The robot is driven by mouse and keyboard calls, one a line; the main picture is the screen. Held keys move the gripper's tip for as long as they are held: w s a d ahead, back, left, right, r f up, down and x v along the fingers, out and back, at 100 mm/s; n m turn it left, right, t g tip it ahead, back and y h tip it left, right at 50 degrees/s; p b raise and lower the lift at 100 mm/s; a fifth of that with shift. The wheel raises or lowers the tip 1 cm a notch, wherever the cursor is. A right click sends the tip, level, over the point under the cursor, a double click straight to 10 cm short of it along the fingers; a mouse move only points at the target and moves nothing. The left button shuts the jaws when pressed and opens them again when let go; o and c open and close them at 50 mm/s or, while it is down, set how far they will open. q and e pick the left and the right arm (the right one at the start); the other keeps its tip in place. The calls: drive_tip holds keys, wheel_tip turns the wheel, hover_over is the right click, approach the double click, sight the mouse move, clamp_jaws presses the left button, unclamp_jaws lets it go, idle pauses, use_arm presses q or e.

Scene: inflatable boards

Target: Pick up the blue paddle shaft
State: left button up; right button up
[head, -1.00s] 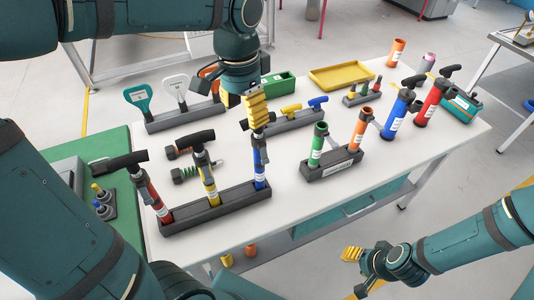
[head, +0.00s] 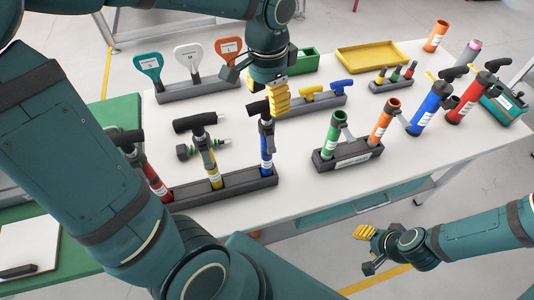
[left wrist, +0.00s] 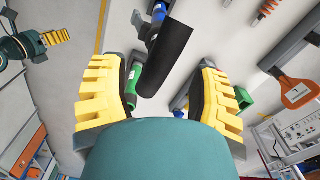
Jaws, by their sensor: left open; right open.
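The blue paddle shaft (head: 266,150) stands upright at the right end of a dark rack (head: 225,186), with a black grip on top. A yellow shaft (head: 215,172) and a red shaft (head: 155,181) stand in the same rack. My left gripper (head: 279,98) is open, just above and slightly right of the blue shaft's top. My right gripper (head: 366,250) is open and empty beyond the table's front edge.
A block (head: 347,157) with green and orange tubes stands right of the rack. Blue (head: 430,108) and red (head: 475,95) pumps stand further right. Paddle handles (head: 188,58) and a yellow tray (head: 372,59) are behind. My left arm covers the table's front left. Free tabletop lies at front right.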

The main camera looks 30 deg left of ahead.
sight(266, 114)
use_arm(q)
drive_tip(key=shift+s+a+f+b, duration=0.15)
drive_tip(key=shift+f+b, duration=0.25)
drive_tip(key=shift+f, duration=2.25)
drive_tip(key=shift+c, duration=0.2)
clamp_jaws()
